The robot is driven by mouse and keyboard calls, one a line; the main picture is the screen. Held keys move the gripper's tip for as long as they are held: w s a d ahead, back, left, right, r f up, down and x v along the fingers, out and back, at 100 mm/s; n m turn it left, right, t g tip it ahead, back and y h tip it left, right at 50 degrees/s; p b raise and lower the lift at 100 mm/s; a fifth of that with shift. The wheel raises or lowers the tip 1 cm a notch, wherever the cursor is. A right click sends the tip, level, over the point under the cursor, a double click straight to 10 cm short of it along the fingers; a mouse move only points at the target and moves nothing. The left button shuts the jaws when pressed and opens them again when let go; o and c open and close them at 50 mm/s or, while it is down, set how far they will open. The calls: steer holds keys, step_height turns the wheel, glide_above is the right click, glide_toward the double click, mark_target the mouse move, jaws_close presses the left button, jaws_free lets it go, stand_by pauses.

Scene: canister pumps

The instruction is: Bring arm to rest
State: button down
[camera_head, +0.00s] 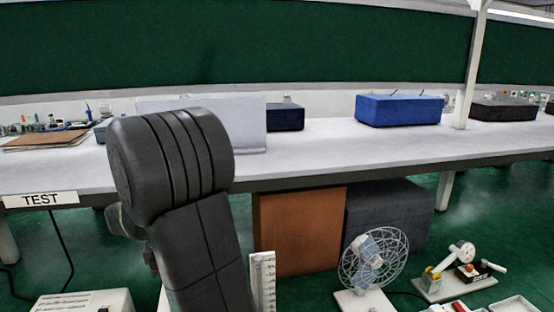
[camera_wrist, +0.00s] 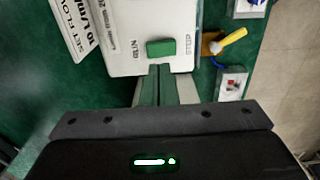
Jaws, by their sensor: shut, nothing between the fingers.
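My arm rises large and dark at the left of centre in the head view, in front of the bench; my gripper is not visible there. In the wrist view my gripper (camera_wrist: 160,72) is shut and empty, its two narrow fingers side by side. Beyond the fingertips is a pale panel (camera_wrist: 118,52) with a green rocker-like piece (camera_wrist: 161,48) and printed lettering. I cannot tell whether the fingertips touch the panel.
A white bench (camera_head: 320,150) crosses the head view, carrying a blue box (camera_head: 400,109). Below stand a brown box (camera_head: 300,232), a wire-caged fan (camera_head: 374,262) and a small white device (camera_head: 462,255). In the wrist view, a yellow-handled piece (camera_wrist: 232,40) and a switch box (camera_wrist: 232,82) lie right.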

steer(key=shift+s+d+r+p, duration=0.15)
steer(key=shift+s+r+p, duration=0.3)
steer(key=shift+r, duration=0.05)
step_height(320, 180, up, 8)
steer(key=b, duration=0.1)
step_height(320, 180, down, 9)
steer(key=shift+r+p, duration=0.1)
steer(key=shift+p, duration=0.25)
steer(key=shift+w+f+b, duration=0.35)
steer(key=shift+w+b, duration=0.05)
steer(key=shift+b, duration=0.5)
steer(key=shift+w+a+f+b, duration=0.2)
steer(key=shift+w+b, duration=0.25)
steer(key=shift+b, duration=0.35)
step_height(320, 180, up, 10)
steer(key=f, duration=0.3)
steer(key=f+b, duration=0.1)
steer(key=f, duration=0.2)
steer(key=s+f+b, duration=0.1)
steer(key=f, duration=0.2)
steer(key=shift+d, duration=0.1)
steer(key=w+f+b, duration=0.1)
steer(key=b, duration=0.3)
steer(key=shift+w+f, duration=0.25)
steer(key=shift+f, duration=0.15)
step_height(320, 180, up, 9)
steer(key=shift+p, duration=0.45)
steer(key=shift+s, duration=0.1)
